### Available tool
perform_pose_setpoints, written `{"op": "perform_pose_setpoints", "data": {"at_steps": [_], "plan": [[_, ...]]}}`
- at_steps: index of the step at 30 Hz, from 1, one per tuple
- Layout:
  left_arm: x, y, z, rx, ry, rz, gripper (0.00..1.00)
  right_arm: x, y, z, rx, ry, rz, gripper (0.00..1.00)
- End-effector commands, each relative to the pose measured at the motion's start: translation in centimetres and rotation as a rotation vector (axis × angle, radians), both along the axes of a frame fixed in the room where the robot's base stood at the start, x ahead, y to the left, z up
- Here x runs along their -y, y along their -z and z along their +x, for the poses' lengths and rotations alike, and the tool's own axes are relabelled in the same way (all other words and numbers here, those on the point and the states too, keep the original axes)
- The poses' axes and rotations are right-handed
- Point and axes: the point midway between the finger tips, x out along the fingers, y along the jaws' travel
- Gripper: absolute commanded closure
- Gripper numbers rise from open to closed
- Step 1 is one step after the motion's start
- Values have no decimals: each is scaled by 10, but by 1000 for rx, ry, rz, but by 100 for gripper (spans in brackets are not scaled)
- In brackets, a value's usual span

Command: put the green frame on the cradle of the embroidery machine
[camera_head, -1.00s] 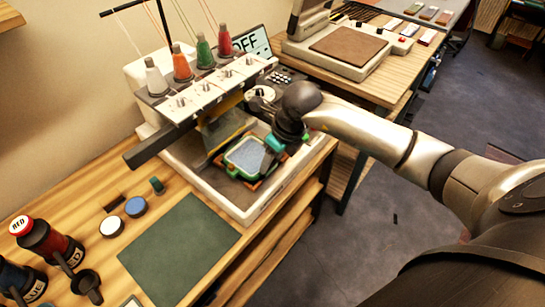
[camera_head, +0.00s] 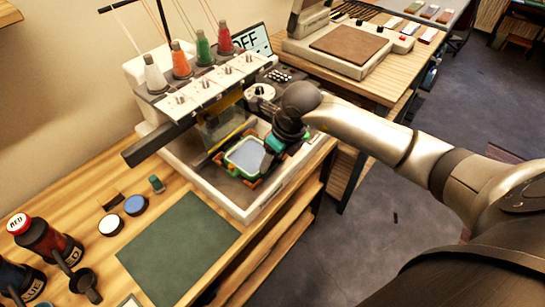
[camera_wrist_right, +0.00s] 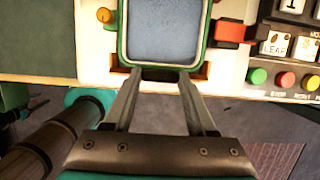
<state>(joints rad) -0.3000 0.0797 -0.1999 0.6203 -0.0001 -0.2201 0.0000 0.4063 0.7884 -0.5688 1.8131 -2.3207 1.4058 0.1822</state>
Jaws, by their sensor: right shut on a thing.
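The green frame (camera_head: 244,155), a rounded square rim around blue-grey cloth, lies over the orange-brown cradle (camera_head: 250,183) on the embroidery machine's (camera_head: 210,195) white bed. In the right wrist view the green frame (camera_wrist_right: 165,66) is at the top, with brown cradle parts (camera_wrist_right: 203,71) showing beside its near edge. I cannot tell if the frame is fully seated or slightly above. My right gripper (camera_head: 274,144) is shut on the frame at its near right edge; its fingers (camera_wrist_right: 160,78) reach that edge in the wrist view. My left gripper is out of view.
The machine's needle head (camera_head: 205,90) with thread cones overhangs the bed behind the frame. Another machine (camera_head: 345,45) stands on the far table.

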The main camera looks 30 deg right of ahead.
Motion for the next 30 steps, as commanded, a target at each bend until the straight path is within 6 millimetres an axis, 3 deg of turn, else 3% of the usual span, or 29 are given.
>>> {"op": "perform_pose_setpoints", "data": {"at_steps": [4,5,13,30], "plan": [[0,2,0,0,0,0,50,0,2,0,1,0,0,92],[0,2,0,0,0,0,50,0,2,0,1,0,0,40],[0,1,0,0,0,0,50,0,1,0,0,0,0,10],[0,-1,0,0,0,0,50,0,-2,0,0,0,0,8]]}}
